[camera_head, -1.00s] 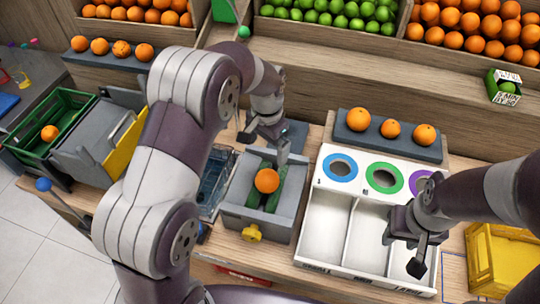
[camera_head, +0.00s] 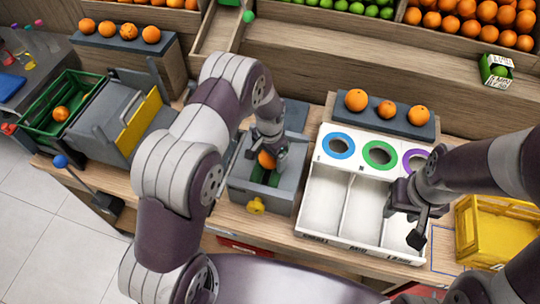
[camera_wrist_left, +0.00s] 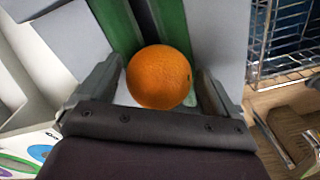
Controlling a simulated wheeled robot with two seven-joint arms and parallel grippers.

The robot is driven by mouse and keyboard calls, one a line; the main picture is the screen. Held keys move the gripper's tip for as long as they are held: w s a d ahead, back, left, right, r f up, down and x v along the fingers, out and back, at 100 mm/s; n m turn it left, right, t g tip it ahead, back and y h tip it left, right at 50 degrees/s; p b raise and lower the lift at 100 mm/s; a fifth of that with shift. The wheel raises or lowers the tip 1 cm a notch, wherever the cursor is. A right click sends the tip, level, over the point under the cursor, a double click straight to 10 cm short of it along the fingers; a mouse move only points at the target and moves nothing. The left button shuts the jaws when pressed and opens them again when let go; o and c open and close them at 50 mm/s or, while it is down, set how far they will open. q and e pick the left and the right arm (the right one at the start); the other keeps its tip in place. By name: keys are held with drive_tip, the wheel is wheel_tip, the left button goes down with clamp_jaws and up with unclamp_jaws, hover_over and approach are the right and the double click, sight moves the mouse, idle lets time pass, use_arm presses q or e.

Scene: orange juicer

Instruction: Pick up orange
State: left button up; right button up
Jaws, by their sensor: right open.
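An orange (camera_head: 266,160) rests on the green strips of a grey juicer-like box (camera_head: 240,185) on the counter, partly hidden by my left gripper in the head view. My left gripper (camera_head: 268,158) is directly over it. In the left wrist view the orange (camera_wrist_left: 159,77) lies between the two spread fingers of my left gripper (camera_wrist_left: 162,80), with a visible gap on each side. My right gripper (camera_head: 415,228) is open and empty, over the right part of the white bin unit (camera_head: 333,205).
Three oranges sit on a dark shelf (camera_head: 410,122) behind the bins. A yellow crate (camera_head: 495,237) stands at right. A green crate (camera_head: 40,118) holding an orange and a grey-yellow machine (camera_head: 105,115) stand at left. A yellow knob (camera_head: 256,206) sticks out of the box's front.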

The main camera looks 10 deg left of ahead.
use_arm(q)
drive_tip(key=shift+w, duration=0.1)
drive_tip(key=c, duration=1)
drive_tip(key=shift+o, duration=0.2)
drive_tip(key=shift+r, duration=0.1)
